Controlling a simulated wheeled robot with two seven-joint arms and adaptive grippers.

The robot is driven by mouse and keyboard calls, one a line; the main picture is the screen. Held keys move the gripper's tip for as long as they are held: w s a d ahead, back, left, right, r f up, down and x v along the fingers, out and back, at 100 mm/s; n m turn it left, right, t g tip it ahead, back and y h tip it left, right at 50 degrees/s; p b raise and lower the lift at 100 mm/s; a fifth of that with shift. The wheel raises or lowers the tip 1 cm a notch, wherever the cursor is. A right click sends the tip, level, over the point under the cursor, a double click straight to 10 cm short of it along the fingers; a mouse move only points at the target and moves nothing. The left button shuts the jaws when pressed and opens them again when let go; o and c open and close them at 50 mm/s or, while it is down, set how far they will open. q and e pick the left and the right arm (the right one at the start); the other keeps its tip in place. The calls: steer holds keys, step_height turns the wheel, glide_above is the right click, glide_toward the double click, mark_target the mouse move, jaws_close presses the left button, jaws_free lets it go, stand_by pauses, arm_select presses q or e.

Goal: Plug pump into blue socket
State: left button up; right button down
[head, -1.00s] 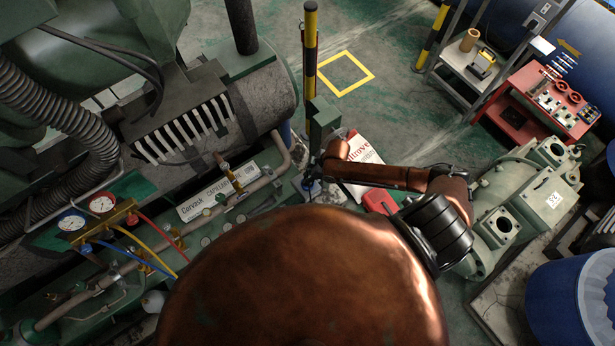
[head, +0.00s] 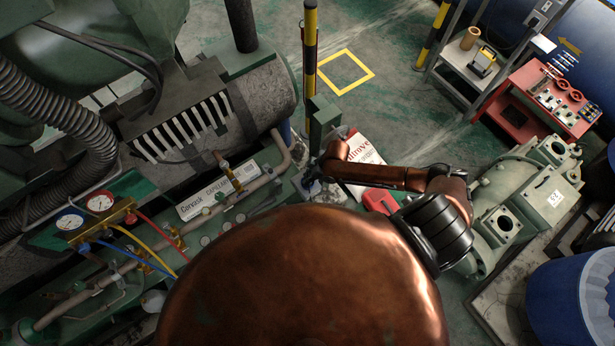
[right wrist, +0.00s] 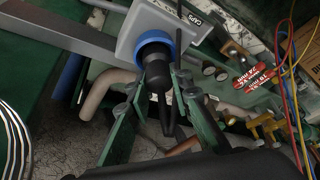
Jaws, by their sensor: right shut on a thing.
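The blue socket (right wrist: 154,46) is a round blue ring on a light grey plate in the right wrist view. A black plug (right wrist: 156,76) points into the ring, with its front end at or inside the opening; how deep it sits I cannot tell. My right gripper (right wrist: 154,92) has its green fingers on either side of the plug and is shut on it. In the head view my right gripper (head: 314,174) is small and dark beside the green post, and the plug is hidden there. My left gripper is not in view.
Gauges (head: 99,203) with red, yellow and blue hoses are at left. A red cart (head: 537,105) stands at upper right. A yellow-black post (head: 310,50) rises behind the socket.

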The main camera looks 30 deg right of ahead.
steer(key=shift+f+b, duration=0.3)
steer(key=shift+f, duration=0.35)
steer(key=c, duration=1.7)
jaws_free()
steer(key=shift+o, duration=0.2)
steer(key=v, duration=1.2)
